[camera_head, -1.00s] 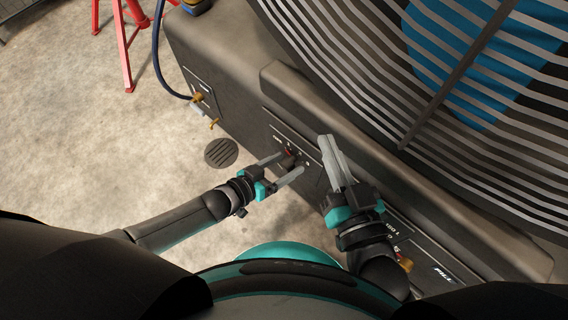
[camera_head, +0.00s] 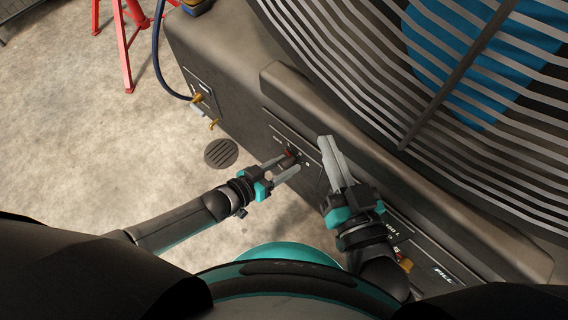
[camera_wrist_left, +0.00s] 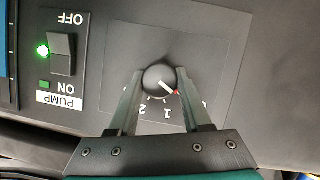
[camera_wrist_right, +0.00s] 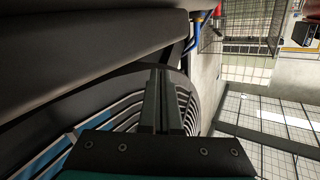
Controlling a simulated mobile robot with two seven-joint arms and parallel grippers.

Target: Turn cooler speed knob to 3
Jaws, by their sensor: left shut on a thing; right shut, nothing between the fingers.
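The cooler speed knob (camera_wrist_left: 158,79) is a dark round dial on the grey control panel (camera_wrist_left: 210,60) in the left wrist view. Its white pointer slants down and right, with red at its tip, on the side of the partly cut-off mark at the right and short of the 1. Marks 1 and 2 show upside down below the knob; a 3 is not visible. My left gripper (camera_wrist_left: 161,82) is shut on the knob, one finger on each side. In the head view, my left gripper (camera_head: 286,164) reaches the panel. My right gripper (camera_head: 326,142) is shut and empty beside it.
A pump switch (camera_wrist_left: 62,54) with a lit green lamp is left of the knob in the left wrist view. The large fan grille (camera_head: 430,110) stands behind the right gripper. Brass fittings with a blue hose (camera_head: 158,65) are farther left. The concrete floor (camera_head: 90,130) is open.

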